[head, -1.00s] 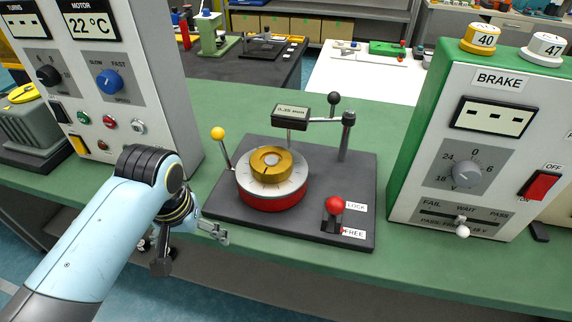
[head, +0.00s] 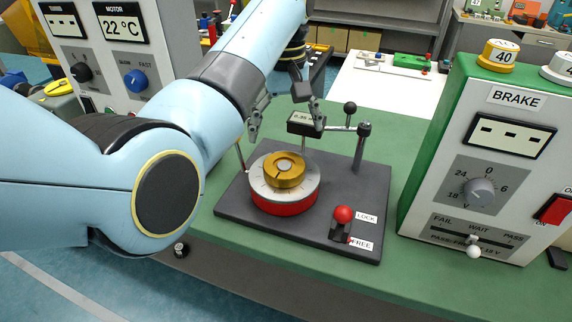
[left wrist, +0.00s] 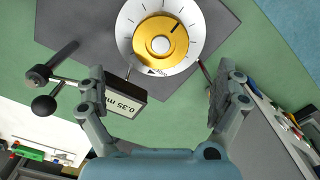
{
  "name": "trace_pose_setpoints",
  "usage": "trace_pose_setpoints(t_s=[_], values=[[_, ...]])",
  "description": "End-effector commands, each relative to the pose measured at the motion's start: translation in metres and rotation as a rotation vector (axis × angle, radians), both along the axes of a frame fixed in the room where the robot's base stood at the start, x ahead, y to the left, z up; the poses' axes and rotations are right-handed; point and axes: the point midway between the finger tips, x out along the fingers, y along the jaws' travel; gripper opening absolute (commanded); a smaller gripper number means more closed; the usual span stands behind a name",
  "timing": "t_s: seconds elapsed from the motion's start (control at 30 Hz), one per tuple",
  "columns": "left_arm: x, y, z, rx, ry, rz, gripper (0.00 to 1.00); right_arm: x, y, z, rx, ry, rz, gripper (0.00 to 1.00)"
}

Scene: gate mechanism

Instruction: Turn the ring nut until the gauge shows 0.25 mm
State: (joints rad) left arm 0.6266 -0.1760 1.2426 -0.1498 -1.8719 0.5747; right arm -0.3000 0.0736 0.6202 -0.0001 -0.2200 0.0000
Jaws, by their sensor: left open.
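The gold ring nut (head: 285,172) sits on a white graduated dial (head: 258,185) with a red base, on a dark plate. It also shows in the left wrist view (left wrist: 178,46), with a dark mark on its face. The gauge (head: 306,123) stands behind it; its display in the left wrist view (left wrist: 124,104) appears to read 0.35 mm, upside down. My left gripper (head: 286,121) is open and empty, above and behind the nut and touching nothing I can make out. Its spread fingers show in the left wrist view (left wrist: 161,84). My right gripper is out of view.
A red-knobbed lever (head: 343,214) stands by the LOCK and FREE labels, its knob beside LOCK. The brake box (head: 478,150) is at right, the motor box (head: 165,40) at left.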

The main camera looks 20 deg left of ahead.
Motion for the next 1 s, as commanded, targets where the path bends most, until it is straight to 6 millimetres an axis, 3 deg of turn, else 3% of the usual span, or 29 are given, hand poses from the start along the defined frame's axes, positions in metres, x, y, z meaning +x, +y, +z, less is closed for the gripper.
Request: trace_pose_setpoints(t_s=[0.3, 0.5, 0.9, 1.0], values=[[-0.002, 0.001, -0.061, 0.0, 0.004, -0.002, 1.0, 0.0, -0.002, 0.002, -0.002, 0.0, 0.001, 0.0], [-0.002, 0.001, -0.091, 0.0, 0.002, -0.001, 1.0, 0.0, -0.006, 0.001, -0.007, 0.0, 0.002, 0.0], [-0.001, 0.001, -0.102, -0.001, 0.0, -0.001, 1.0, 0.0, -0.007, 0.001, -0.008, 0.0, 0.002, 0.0], [-0.001, 0.001, -0.102, -0.001, 0.0, -0.001, 0.9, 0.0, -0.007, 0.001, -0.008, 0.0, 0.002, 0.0]])
